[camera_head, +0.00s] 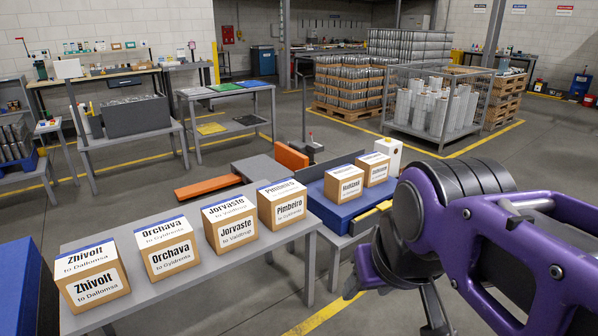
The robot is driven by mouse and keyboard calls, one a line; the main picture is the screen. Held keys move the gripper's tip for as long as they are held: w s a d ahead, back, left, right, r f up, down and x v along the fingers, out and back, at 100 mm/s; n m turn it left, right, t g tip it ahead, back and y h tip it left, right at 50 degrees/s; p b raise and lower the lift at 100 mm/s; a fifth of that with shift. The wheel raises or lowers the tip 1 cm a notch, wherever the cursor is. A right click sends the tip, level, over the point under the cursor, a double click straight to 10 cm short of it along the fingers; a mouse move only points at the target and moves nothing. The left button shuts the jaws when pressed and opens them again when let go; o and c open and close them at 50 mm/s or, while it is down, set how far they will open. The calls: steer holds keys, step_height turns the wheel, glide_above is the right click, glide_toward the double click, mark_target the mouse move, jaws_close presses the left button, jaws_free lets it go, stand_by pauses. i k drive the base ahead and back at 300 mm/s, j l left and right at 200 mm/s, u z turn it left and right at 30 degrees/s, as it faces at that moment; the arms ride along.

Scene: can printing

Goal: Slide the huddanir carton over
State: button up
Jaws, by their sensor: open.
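Two small brown cartons with white labels stand on a blue surface right of the grey table. The nearer one, which seems to read Huddanir (345,188), is upright; its print is small. The other carton (376,173) stands just behind it, to the right, and its label is too small to read surely. My purple and black arm fills the right side. My gripper (398,292) is at its lower left end, partly hidden by the arm, open and apart from the cartons, in front of and right of them in the picture.
The grey table (190,285) bears a row of larger cartons: Zhivolt (92,275), Orchava (168,248), Jorvaste (230,224) and Pimbeiro (283,205). The blue surface (335,212) has a yellow part at its right. Orange pieces (207,187) lie behind the table.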

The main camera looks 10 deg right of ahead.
mark_target(343, 184)
steer(key=z, duration=0.4)
steer(key=i+l+u, duration=0.15)
steer(key=u, duration=0.25)
steer(key=i+l+u, duration=0.2)
steer(key=u, duration=0.25)
steer(key=i+l+u, duration=0.15)
steer(key=l, duration=0.25)
steer(key=i+l+u, duration=0.15)
steer(key=i+l, duration=0.35)
steer(key=l, duration=0.2)
steer(key=i+l, duration=0.2)
steer(key=i+l+u, duration=0.1)
steer(key=l, duration=0.35)
steer(key=i+l, duration=0.2)
steer(key=l, duration=0.15)
steer(key=i+l, duration=0.15)
steer(key=l, duration=0.2)
steer(key=i+l+u, duration=0.1)
steer(key=l, duration=0.25)
steer(key=i+l, duration=0.2)
steer(key=l, duration=0.15)
steer(key=k+l+z, duration=0.4)
steer(key=i+l, duration=0.05)
steer(key=i, duration=0.05)
